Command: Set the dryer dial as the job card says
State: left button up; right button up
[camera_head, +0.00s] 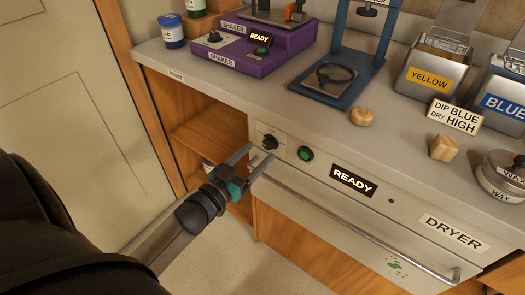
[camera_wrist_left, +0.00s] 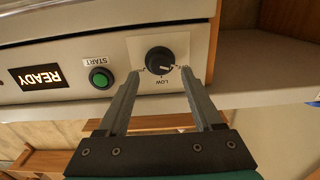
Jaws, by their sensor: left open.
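The dryer (camera_head: 345,210) is a pale front panel under the counter with a lit READY display. Its black dial (camera_head: 268,141) is at the panel's left end. In the left wrist view, which is upside down, the dial (camera_wrist_left: 160,60) sits on a white plate with the word LOW readable; its exact setting is too small to tell. My left gripper (camera_head: 257,155) is open, its two fingers pointing at the panel on either side of the dial, with contact unclear. The job card (camera_head: 455,117) reads DIP BLUE DRY HIGH. My right gripper is not in view.
A green START button (camera_wrist_left: 100,78) is beside the dial. A long handle bar (camera_head: 360,228) runs below the display. On the counter are a purple shaker (camera_head: 240,60), a blue stand (camera_head: 325,92), a yellow-labelled bin (camera_head: 430,82), a blue-labelled bin (camera_head: 503,100) and a wax tin (camera_head: 503,178).

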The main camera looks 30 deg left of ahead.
aim_at(266, 146)
pick_arm(q)
jog(key=shift+w+d+b, duration=0.15)
jog(key=shift+w+b, duration=0.15)
jog(key=shift+w, duration=1.2)
grip_shut()
